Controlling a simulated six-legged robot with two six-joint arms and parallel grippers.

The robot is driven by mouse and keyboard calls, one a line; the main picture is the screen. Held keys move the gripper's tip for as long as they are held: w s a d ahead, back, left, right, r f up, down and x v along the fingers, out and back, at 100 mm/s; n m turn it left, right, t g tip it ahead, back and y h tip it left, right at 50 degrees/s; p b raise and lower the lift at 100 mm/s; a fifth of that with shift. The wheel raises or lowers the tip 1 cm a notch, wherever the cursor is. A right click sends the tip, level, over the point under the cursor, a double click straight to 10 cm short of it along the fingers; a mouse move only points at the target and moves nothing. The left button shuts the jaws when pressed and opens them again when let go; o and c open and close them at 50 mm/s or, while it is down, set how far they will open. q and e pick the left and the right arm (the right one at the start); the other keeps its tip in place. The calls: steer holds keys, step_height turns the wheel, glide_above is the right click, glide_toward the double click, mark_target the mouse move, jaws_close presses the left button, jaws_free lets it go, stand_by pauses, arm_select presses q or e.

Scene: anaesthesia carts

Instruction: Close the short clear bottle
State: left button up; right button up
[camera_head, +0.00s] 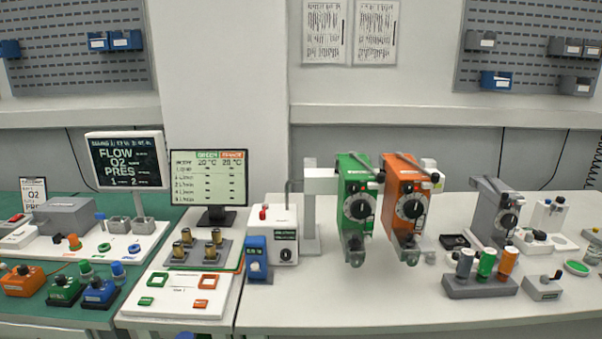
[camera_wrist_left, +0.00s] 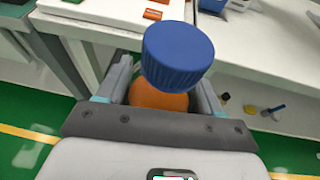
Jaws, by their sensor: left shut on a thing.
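In the left wrist view my left gripper (camera_wrist_left: 165,84) is shut around an orange-brown bottle (camera_wrist_left: 158,101). A ribbed blue cap (camera_wrist_left: 178,52) sits over the top of this bottle, toward the camera, and hides its neck. I cannot tell whether the cap is screwed down or only resting there. The bottle is held in front of the table edge, above the green floor. I cannot make out a short clear bottle in either view. My right gripper is not in view.
A white board with green and orange frames (camera_head: 180,296) lies near the front edge. Green and orange pump units (camera_head: 356,205) stand mid-table. A grey rack with coloured cylinders (camera_head: 481,287) is at right. The white tabletop (camera_head: 345,305) is clear in front of the pumps. Small items lie below in the wrist view.

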arm_select(q)
steer(key=d, duration=0.2)
steer(key=s+d+m+h, duration=0.1)
steer(key=shift+d+r, duration=0.25)
steer(key=shift+r, duration=0.1)
steer(key=shift+s, duration=0.1)
steer(key=shift+d, duration=0.1)
steer(key=s+d+f+m+g+h, duration=0.1)
steer(key=s+d+f+m+h, duration=0.2)
steer(key=d, duration=0.4)
steer(key=s+d+f+m+g+h, duration=0.2)
steer(key=s+d+f+m+h, duration=0.2)
steer(key=d, duration=0.4)
steer(key=shift+f+m+h, duration=0.5)
steer(key=shift+f+h, duration=0.1)
steer(key=shift+h, duration=0.5)
